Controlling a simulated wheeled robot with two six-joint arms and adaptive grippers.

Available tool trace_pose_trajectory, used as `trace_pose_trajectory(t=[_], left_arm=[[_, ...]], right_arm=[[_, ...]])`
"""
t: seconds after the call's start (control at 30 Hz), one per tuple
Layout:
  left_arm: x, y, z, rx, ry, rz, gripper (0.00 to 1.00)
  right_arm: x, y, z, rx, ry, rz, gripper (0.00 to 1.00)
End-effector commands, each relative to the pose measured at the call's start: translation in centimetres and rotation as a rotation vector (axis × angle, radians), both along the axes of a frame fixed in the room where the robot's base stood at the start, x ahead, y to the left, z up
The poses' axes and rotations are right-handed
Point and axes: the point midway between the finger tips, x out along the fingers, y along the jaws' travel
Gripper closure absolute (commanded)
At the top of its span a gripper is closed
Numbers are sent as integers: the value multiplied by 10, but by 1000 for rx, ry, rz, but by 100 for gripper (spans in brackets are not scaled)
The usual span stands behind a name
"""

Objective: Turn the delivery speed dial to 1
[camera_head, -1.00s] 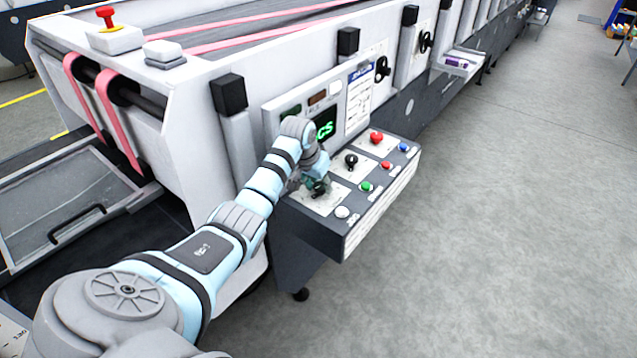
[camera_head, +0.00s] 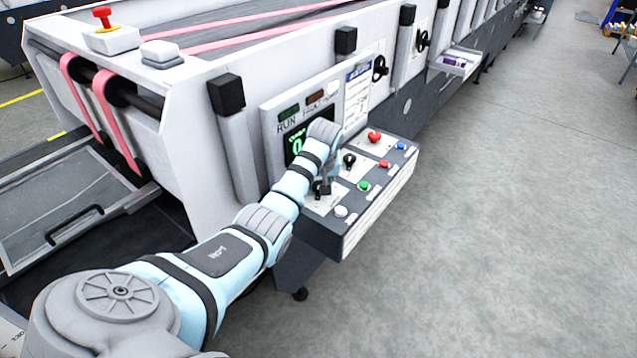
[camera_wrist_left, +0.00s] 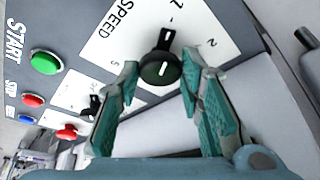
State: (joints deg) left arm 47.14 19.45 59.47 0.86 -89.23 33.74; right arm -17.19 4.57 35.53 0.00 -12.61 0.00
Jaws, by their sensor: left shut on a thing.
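The speed dial (camera_wrist_left: 160,68) is a black round knob with a white mark, on a white plate printed SPEED. In the left wrist view its pointer end is at the top, towards the printed 1; a 2 is to the right and a 5 to the left. My left gripper (camera_wrist_left: 160,80) is shut on the dial, with one teal finger on each side of it. In the head view my left gripper (camera_head: 324,187) is at the near left end of the control box, partly hiding the dial. My right gripper is not in view.
The control box (camera_head: 322,236) also carries a black switch (camera_head: 349,161), a red knob (camera_head: 374,137) and green, white, red and blue buttons. A display (camera_head: 296,147) behind my wrist shows green characters, partly covered.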

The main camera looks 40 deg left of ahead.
Motion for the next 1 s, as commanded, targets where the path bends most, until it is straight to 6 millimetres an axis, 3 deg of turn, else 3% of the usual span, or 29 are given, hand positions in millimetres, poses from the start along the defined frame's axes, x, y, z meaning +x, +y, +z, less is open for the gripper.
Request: trace_pose_trajectory(t=[0.5,0.53,0.63,1.0], left_arm=[[1,0,1,1,-3,22,94],[1,0,1,1,-3,22,61],[0,0,1,1,-2,22,46],[-1,-2,8,1,-4,21,46]], right_arm=[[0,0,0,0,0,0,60],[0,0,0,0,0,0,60],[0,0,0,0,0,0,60],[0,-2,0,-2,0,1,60]])
